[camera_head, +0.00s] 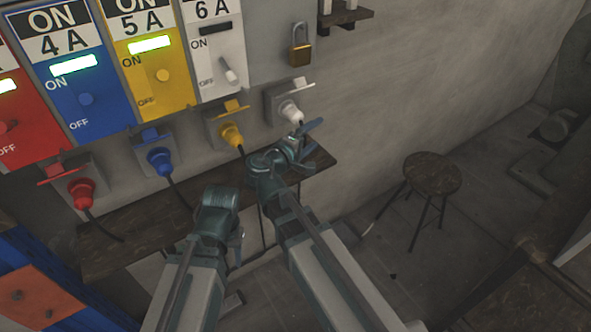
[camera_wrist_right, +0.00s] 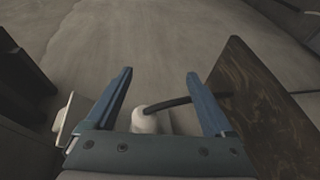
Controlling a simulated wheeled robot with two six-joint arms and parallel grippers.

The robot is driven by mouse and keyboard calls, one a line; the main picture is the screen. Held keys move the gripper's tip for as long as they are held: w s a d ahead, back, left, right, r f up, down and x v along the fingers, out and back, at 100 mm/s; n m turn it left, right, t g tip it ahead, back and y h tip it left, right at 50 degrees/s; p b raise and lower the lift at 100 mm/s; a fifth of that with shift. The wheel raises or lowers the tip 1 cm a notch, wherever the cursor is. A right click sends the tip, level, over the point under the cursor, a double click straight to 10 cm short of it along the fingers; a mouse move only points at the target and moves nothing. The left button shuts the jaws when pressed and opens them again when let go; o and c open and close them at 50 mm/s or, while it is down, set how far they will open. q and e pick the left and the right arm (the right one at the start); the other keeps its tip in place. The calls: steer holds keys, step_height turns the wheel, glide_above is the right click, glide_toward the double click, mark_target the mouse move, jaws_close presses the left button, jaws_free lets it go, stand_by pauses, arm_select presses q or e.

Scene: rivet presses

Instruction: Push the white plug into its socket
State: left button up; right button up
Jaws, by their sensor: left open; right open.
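The white plug (camera_head: 291,110) sits at the white socket (camera_head: 273,101), below the 6 A panel. Its dark cable runs down behind my right gripper. How deep the plug sits in the socket I cannot tell. My right gripper (camera_head: 313,137) is open, just below and right of the plug. In the right wrist view the white plug (camera_wrist_right: 145,121) shows between the two spread blue fingers (camera_wrist_right: 160,82), near their base, and the cable passes the right finger. My left gripper (camera_head: 238,245) hangs low, left of the right arm, mostly hidden by its own wrist; it holds nothing visible.
Red (camera_head: 82,190), blue (camera_head: 160,159) and yellow (camera_head: 231,133) plugs sit in sockets to the left. The 6 A panel (camera_head: 216,50) has a dark indicator; the others glow green. A wooden shelf (camera_head: 130,236) runs below. A padlock (camera_head: 301,52) hangs above; a stool (camera_head: 432,173) stands right.

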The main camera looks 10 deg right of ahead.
steer(key=s+d+f+m+g+y+p, duration=0.1)
steer(key=s+f+m+g+y+p, duration=0.15)
steer(key=s+f+y+p, duration=0.2)
steer(key=s+a+g+y+p, duration=0.3)
steer(key=a+y+p, duration=0.3)
steer(key=a+y, duration=0.2)
steer(key=shift+s+f+m+g+y, duration=0.35)
steer(key=shift+s+m+y, duration=0.1)
steer(key=shift+s+y, duration=0.25)
steer(key=shift+w, duration=0.1)
steer(key=s+a+r+g+h+p, duration=0.3)
steer(key=s+a, duration=0.6)
steer(key=s, duration=0.3)
steer(key=shift+g+p, duration=0.8)
steer(key=shift+p, duration=0.2)
